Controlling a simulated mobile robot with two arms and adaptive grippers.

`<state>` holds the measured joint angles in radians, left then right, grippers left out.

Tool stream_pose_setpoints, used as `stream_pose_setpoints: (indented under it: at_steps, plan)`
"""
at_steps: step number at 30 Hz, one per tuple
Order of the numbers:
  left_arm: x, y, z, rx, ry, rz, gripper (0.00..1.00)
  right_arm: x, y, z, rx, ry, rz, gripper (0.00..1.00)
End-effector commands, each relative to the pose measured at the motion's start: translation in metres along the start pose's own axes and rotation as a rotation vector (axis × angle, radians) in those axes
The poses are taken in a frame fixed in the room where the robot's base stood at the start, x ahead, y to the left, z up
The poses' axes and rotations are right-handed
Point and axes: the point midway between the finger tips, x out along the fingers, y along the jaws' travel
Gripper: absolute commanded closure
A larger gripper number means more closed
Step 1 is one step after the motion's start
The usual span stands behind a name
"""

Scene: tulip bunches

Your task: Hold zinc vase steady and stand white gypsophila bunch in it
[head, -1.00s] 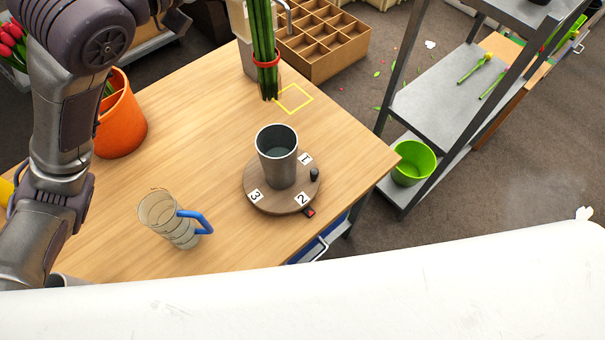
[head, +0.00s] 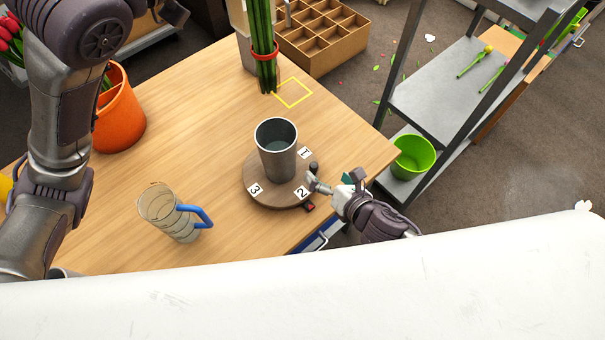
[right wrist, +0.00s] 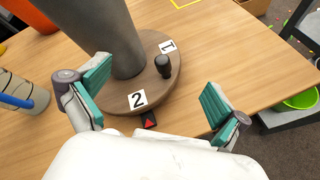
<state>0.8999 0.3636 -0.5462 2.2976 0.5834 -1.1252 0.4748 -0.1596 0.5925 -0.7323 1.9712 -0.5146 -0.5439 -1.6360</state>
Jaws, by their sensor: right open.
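The grey zinc vase (head: 277,160) stands upright and looks empty of stems on a round wooden turntable (head: 256,198); its lower part also shows in the right wrist view (right wrist: 108,38). My right gripper (head: 330,183) is open and empty at the turntable's right edge, near the black knob (right wrist: 162,66). Its teal-padded fingers are wide apart in the right wrist view, apart from the vase. A bunch of green stems (head: 262,35) with a red band hangs upright at the top; its flowers are out of frame, so I cannot tell its kind.
A wire-ringed clear jug with a blue handle (head: 200,212) stands left of the turntable. An orange bucket (head: 119,115) is at the left. A yellow square (head: 293,92) marks bare table behind the vase. A metal shelf (head: 440,95) and green bucket (head: 413,157) are right.

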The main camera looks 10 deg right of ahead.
Motion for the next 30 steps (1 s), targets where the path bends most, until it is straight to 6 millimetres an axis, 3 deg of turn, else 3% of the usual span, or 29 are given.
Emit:
stream_pose_setpoints:
  at_steps: [1,6,9,14,20,30]
  plan:
    - [0.0,0.0,-0.001,0.0,0.001,0.0,1.0,-0.005,0.022,0.004,-0.103,-0.014,0.016,0.0]
    - [0.0,0.0,-0.001,0.0,0.001,0.0,1.0,-0.025,0.07,0.013,-0.412,-0.054,0.031,0.0]
    - [0.0,0.0,-0.001,0.0,0.001,0.0,1.0,-0.033,0.086,0.018,-0.519,-0.071,0.031,0.0]
    - [0.0,0.0,0.0,0.0,0.001,0.0,1.0,-0.035,0.095,0.02,-0.594,-0.081,0.029,0.0]
    - [0.0,0.0,-0.001,0.0,0.001,0.0,1.0,-0.011,0.097,0.022,-0.6,-0.083,0.028,0.0]
    - [0.0,0.0,-0.001,0.0,0.001,0.0,1.0,0.053,0.1,0.026,-0.596,-0.081,0.029,0.0]
